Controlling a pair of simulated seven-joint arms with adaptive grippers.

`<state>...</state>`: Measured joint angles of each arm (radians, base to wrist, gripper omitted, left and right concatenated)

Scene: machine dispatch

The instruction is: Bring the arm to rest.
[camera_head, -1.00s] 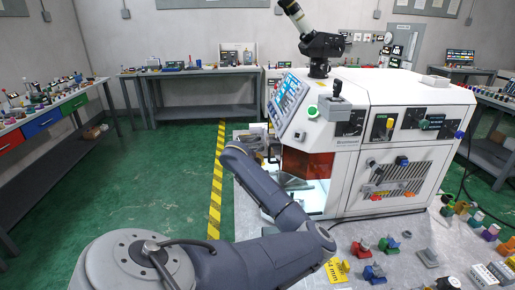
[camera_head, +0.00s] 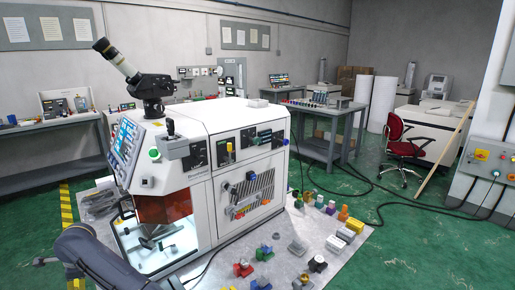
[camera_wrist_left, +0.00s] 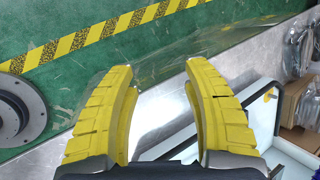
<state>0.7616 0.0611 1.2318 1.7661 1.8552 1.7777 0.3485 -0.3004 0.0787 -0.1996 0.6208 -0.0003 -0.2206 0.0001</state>
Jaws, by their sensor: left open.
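My left gripper (camera_wrist_left: 158,72) is open and empty in the left wrist view. Its two yellow fingers stand apart over the metal table edge (camera_wrist_left: 165,105) and the green floor. In the head view my left arm shows at the lower left, in front of the white machine (camera_head: 235,125); I cannot make out its fingers there. The machine's lit chamber (camera_head: 160,245) is open below an orange-brown panel (camera_head: 163,207). My right gripper is not in view.
Several small coloured parts (camera_head: 243,267) lie on the metal table to the machine's right. Yellow-black floor tape (camera_wrist_left: 90,37) runs along the green floor. A round grey base (camera_wrist_left: 18,110) shows at the wrist view's left edge. A red chair (camera_head: 402,138) stands at the right.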

